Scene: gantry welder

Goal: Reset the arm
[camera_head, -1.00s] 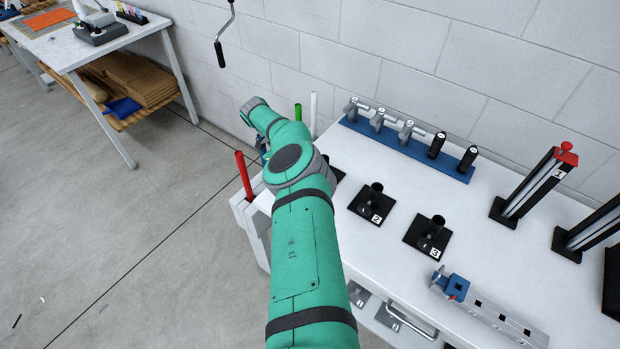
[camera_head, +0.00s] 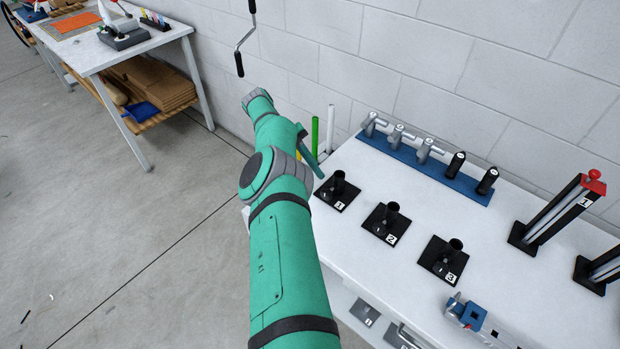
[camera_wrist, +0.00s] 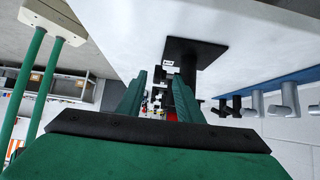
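My teal arm reaches from the bottom of the head view toward the wall, with its far end beside the left end of the white workbench (camera_head: 345,235). My gripper (camera_wrist: 158,80) shows in the wrist view with its two green fingers apart and nothing held between them. In the head view my gripper is mostly hidden behind the arm; a thin teal part shows by the bench's left end. A black holder on a square plate (camera_wrist: 193,50) lies beyond the fingers in the wrist view.
Numbered black holders (camera_head: 338,190) stand on the bench. A blue rack (camera_head: 430,168) with torch-like tools runs along the wall. Upright green (camera_head: 315,135) and white (camera_head: 330,130) rods stand near my arm. A crank handle (camera_head: 240,50) hangs above.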

